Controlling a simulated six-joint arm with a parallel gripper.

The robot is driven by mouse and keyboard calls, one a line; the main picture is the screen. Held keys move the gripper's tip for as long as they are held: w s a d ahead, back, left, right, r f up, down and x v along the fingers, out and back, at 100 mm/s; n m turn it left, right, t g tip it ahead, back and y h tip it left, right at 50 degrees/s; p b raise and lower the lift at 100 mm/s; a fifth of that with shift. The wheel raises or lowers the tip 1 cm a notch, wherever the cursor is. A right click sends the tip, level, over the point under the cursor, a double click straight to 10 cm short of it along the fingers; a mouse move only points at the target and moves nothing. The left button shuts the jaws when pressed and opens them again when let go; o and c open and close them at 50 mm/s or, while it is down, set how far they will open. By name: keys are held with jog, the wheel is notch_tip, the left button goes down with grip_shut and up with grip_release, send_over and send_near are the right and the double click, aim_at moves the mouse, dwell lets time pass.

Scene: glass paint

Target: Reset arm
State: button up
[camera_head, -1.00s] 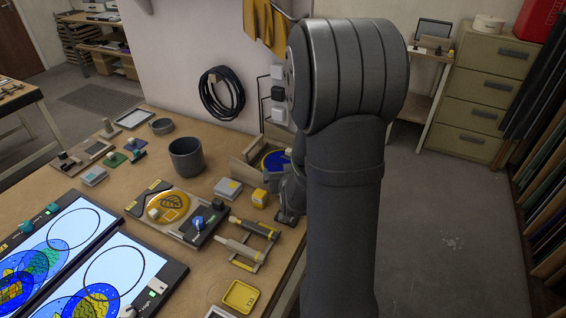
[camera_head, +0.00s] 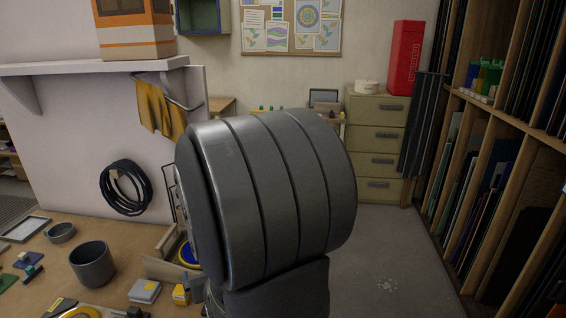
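My arm's large dark grey joint fills the middle of the head view, with part of a link below it. My gripper is not in view; it is either behind the joint or below the frame. The bench (camera_head: 60,250) shows at the lower left, with a dark grey pot (camera_head: 92,265) upright on it. A grey block (camera_head: 144,291) and a small yellow bottle (camera_head: 181,294) sit on the bench left of my arm. A blue disc with a yellow rim (camera_head: 188,254) is partly hidden by the joint.
A black coiled cable (camera_head: 125,188) and a yellow cloth (camera_head: 160,112) hang on the left wall. A drawer cabinet (camera_head: 376,145) with a red canister (camera_head: 404,58) on it stands at the back. Wooden racks of sheets (camera_head: 505,180) line the right. The floor (camera_head: 385,250) between is clear.

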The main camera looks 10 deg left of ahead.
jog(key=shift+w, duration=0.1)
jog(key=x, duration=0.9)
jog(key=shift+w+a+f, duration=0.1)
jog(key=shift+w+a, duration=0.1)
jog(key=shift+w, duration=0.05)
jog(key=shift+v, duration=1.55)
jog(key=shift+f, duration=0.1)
